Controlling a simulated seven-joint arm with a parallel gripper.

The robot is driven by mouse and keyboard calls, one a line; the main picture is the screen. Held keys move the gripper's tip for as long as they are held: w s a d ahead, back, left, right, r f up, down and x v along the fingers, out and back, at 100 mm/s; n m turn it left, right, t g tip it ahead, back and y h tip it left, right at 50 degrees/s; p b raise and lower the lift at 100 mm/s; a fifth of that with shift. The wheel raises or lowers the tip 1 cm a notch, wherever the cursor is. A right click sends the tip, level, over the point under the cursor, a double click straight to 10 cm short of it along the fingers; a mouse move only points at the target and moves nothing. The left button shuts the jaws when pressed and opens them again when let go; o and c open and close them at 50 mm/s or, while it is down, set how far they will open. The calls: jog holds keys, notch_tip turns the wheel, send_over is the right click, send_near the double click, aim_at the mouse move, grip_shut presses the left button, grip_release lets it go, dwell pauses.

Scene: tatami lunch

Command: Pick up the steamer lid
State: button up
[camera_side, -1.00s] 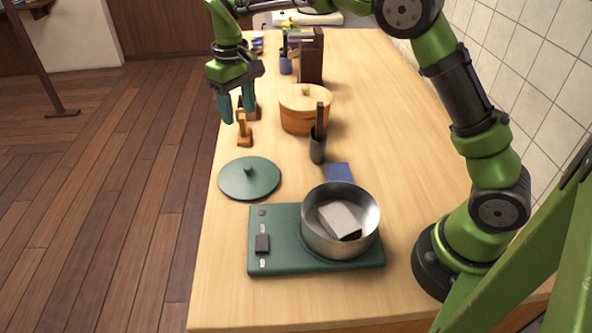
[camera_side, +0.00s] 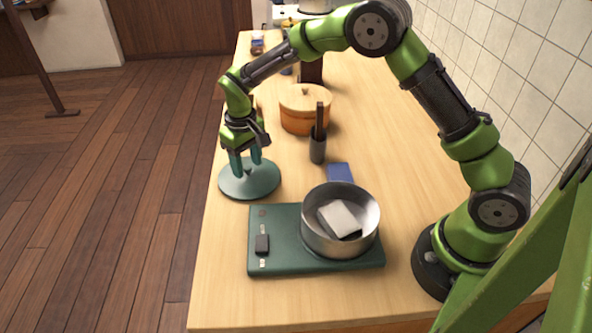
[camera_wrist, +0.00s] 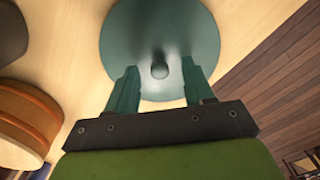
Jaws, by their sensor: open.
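The steamer lid (camera_side: 249,188) is a flat, round, dark green disc with a small knob, lying on the table near its left edge. In the wrist view the lid (camera_wrist: 160,30) fills the upper middle, and its knob (camera_wrist: 160,68) stands between and a little beyond my fingers. My gripper (camera_side: 247,172) is open and points down over the lid, hiding the knob in the side view. In the wrist view my gripper (camera_wrist: 158,85) has its two teal fingers apart, with nothing between them in its grasp. I cannot tell if the fingertips touch the lid.
A round wooden tub with a lid (camera_side: 304,112) stands behind, and a dark holder with a tall utensil (camera_side: 318,146) is to the right. A metal pot (camera_side: 312,240) holding a pale block sits on a green cooker (camera_side: 276,258) in front. A blue block (camera_side: 340,172) lies nearby.

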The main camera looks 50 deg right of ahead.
jog(key=shift+f, duration=0.2)
grip_shut()
dwell(0.3)
